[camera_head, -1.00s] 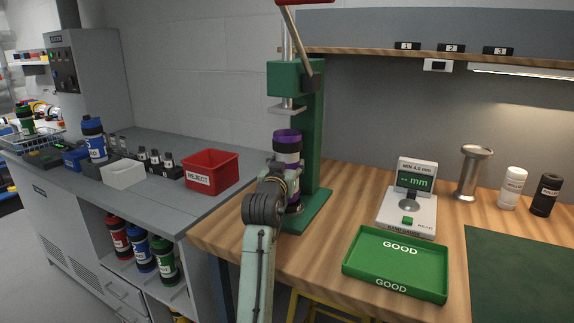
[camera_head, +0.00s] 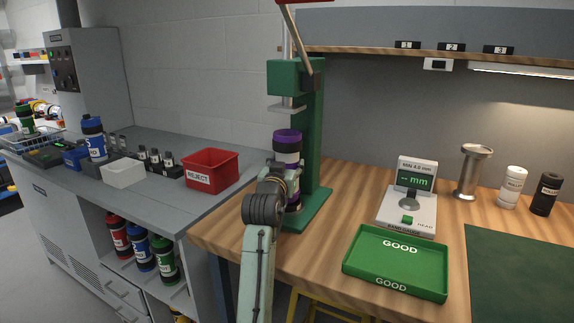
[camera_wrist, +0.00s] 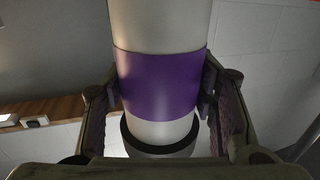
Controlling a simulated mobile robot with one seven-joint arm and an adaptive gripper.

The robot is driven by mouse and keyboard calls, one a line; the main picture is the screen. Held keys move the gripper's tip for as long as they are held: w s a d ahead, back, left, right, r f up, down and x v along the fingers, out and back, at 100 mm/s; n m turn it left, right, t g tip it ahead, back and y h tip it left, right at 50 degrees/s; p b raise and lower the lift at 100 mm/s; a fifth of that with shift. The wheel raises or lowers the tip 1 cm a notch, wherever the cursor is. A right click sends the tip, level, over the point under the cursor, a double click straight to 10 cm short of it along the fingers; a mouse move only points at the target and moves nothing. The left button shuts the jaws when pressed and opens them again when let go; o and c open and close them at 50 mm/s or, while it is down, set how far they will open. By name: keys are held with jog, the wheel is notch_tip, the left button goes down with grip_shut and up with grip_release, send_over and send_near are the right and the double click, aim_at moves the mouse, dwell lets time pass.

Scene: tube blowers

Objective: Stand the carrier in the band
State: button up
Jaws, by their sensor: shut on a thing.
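The carrier (camera_head: 287,147) is an upright cylinder with a purple top and pale and dark sections, under the head of the green press. In the wrist view the carrier (camera_wrist: 160,85) is pale with a wide purple stripe and a dark ring near its lower end in the picture. My gripper (camera_head: 284,176) is shut on the carrier, its fingers on either side at the purple stripe in the wrist view. My wrist hides part of the carrier's lower half in the head view. I cannot make out the band apart from the carrier's foot, nor whether the foot touches anything.
The green press (camera_head: 313,130) stands close behind the carrier, its ram overhead. A green GOOD tray (camera_head: 396,287) and a gauge (camera_head: 407,208) are to the right on the wooden bench. A red REJECT bin (camera_head: 211,170) is on the grey counter at left.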

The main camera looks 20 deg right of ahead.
jog(key=shift+f+b, duration=0.35)
jog(key=shift+f, duration=0.3)
jog(key=o, duration=1.4)
jog(key=shift+c, duration=0.2)
jog(key=v, duration=1.2)
